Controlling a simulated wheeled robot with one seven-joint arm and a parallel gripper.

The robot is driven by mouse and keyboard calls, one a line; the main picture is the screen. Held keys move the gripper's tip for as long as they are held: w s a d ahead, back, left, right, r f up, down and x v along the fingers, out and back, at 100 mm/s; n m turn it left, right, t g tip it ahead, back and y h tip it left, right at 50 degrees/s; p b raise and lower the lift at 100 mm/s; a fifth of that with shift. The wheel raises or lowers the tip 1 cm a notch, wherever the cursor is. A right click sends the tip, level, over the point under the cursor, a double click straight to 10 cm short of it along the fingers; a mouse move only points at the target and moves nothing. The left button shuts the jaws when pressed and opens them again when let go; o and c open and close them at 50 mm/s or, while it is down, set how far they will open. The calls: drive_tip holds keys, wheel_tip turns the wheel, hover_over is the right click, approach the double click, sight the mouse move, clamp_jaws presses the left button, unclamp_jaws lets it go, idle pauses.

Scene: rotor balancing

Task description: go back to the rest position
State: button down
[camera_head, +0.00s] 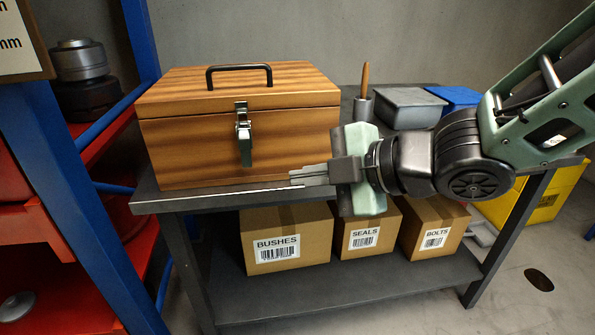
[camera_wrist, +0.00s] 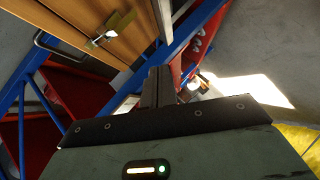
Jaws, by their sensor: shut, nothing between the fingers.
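My gripper (camera_head: 294,178) is shut and empty. In the head view its fingers point left, in front of the lower right part of a wooden box (camera_head: 190,150) with a black handle and a metal latch (camera_head: 243,135). Whether the fingertips touch the box, I cannot tell. My arm reaches in from the right. In the wrist view the shut fingers (camera_wrist: 157,72) show at the middle, and the box (camera_wrist: 75,15) with its latch (camera_wrist: 112,28) is at the upper left. The box lid looks closed.
The box stands on a dark workbench (camera_head: 160,203). Behind my arm are a cup with a wooden-handled tool (camera_head: 364,108), a grey bin (camera_head: 408,108) and a blue bin (camera_head: 455,97). A blue-framed red rack (camera_head: 75,200) stands left.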

drive_tip(key=s+d+r+m+h+p, duration=0.2)
drive_tip(key=s+d+m+h+p, duration=0.1)
drive_tip(key=d+m+h+p, duration=0.55)
drive_tip(key=s+d+m+g+h+p, duration=0.1)
drive_tip(key=s+d+m+g, duration=0.1)
drive_tip(key=s, duration=0.4)
drive_tip(key=s+d+r+m+g+h+p, duration=0.1)
drive_tip(key=s+d+m+g+p, duration=0.1)
drive_tip(key=s+d+m, duration=0.3)
drive_tip(key=shift+s+r+m+g+h+p, duration=0.3)
drive_tip(key=shift+s+m+g, duration=0.4)
drive_tip(key=shift+s+m, duration=0.5)
